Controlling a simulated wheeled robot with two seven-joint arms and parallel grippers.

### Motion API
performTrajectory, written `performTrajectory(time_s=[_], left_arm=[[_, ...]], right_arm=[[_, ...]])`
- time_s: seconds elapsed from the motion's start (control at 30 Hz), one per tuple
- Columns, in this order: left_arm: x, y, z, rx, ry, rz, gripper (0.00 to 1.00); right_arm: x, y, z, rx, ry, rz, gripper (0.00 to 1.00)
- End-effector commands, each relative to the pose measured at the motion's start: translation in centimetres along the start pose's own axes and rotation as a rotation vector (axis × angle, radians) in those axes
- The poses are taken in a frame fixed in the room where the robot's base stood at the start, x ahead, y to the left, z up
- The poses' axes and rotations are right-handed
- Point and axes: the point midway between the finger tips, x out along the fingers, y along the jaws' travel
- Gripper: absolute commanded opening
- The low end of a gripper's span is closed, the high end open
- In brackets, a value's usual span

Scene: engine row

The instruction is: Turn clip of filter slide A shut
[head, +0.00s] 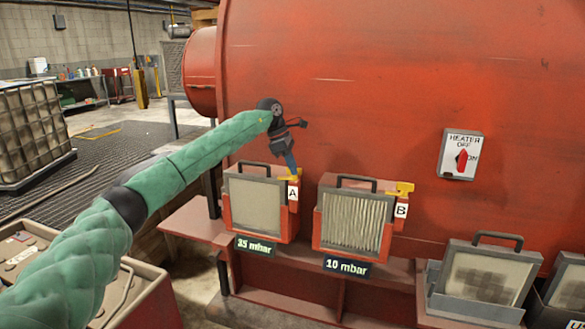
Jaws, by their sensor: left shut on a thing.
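Filter slide A (255,204) is a red frame with a beige filter and a black handle, on the red ledge at the front of the big red tank. A white label "A" (293,194) is at its right side and a sign "35 mbar" (256,246) is below it. Its yellow clip (284,178) is at the top right corner, partly hidden by my gripper. My left gripper (291,170) reaches down from above and is shut on this clip. How far the clip is turned is hard to tell. My right gripper is not in view.
Filter slide B (353,222) stands to the right, with its yellow clip (401,188) sticking out sideways and a "10 mbar" sign. A heater switch (460,156) is on the tank. A dirty filter in a grey tray (484,279) is at lower right.

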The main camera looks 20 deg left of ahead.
Motion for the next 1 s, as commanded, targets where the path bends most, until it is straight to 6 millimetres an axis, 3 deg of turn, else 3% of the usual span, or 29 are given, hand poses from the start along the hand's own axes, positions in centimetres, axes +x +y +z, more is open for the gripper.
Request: performTrajectory(time_s=[0.4,0.93,1.0], left_arm=[[-0.25,0.21,0.01,0.161,0.0,-0.063,0.0],[-0.29,0.22,-0.02,0.181,0.0,-0.071,0.0],[-0.28,0.22,-0.02,0.181,0.0,-0.071,0.2]], right_arm=[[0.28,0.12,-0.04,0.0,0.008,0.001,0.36],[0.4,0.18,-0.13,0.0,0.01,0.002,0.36],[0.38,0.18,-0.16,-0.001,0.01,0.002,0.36]])
